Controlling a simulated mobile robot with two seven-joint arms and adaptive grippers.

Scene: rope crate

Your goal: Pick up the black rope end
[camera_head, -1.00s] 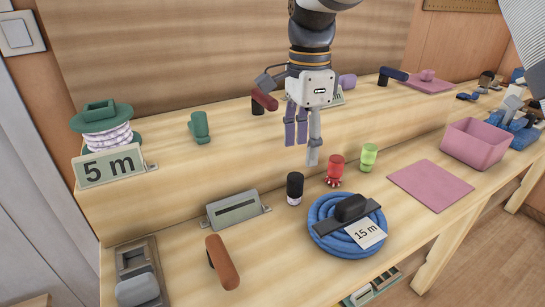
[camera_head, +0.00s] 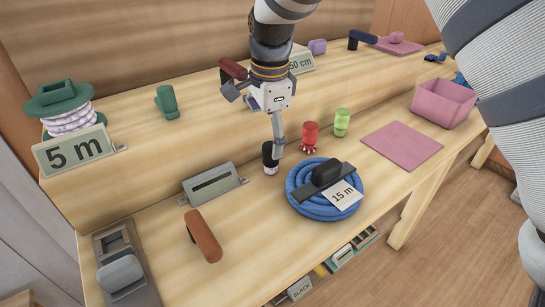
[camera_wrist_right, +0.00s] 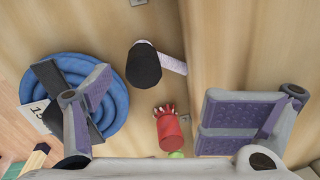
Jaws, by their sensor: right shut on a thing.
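The black rope end (camera_head: 267,152) is a short upright black cap with a bit of white rope below it, on the lower bench level. My right gripper (camera_head: 275,141) is over it, and one finger reaches down at its right side in the head view. The exact contact is hard to see. My left gripper is not in view.
A blue rope coil (camera_head: 347,205) with a 15 m tag lies to the right. A red rope end (camera_head: 310,136) and a green one (camera_head: 342,122) stand close behind. A grey slotted block (camera_head: 214,184) and a brown handle (camera_head: 203,236) lie left. A pink mat (camera_head: 403,145) is clear.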

